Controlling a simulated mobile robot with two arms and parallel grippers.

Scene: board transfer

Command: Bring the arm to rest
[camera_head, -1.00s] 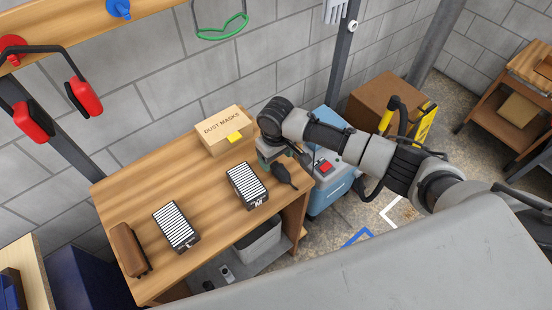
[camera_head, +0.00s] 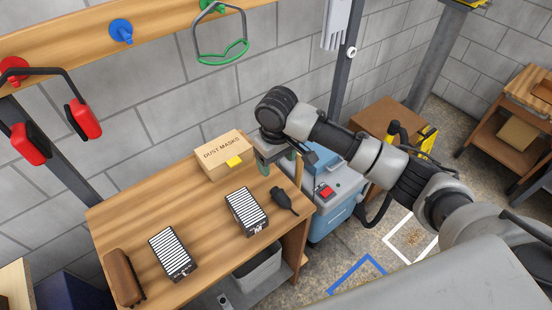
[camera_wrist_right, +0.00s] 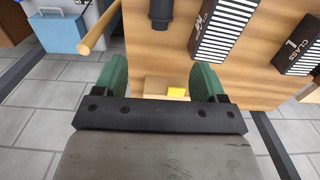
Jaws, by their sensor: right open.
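My right gripper (camera_head: 275,163) shows in the head view at the end of my right arm (camera_head: 345,145), which reaches in from the right. It hangs above the back right corner of the wooden workbench (camera_head: 140,215), right of the dust masks box (camera_head: 222,155). In the right wrist view the green fingers (camera_wrist_right: 161,80) are wide apart with nothing between them. The box (camera_wrist_right: 158,87) shows beyond them, partly hidden. My left gripper is not in view.
Two striped black-and-white blocks (camera_head: 246,212) (camera_head: 172,254), a dark handheld tool (camera_head: 283,200) and a brown brush-like thing (camera_head: 124,277) lie on the bench. A blue machine (camera_head: 335,215) stands right of it. Earmuffs (camera_head: 55,120) hang on the wall rack.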

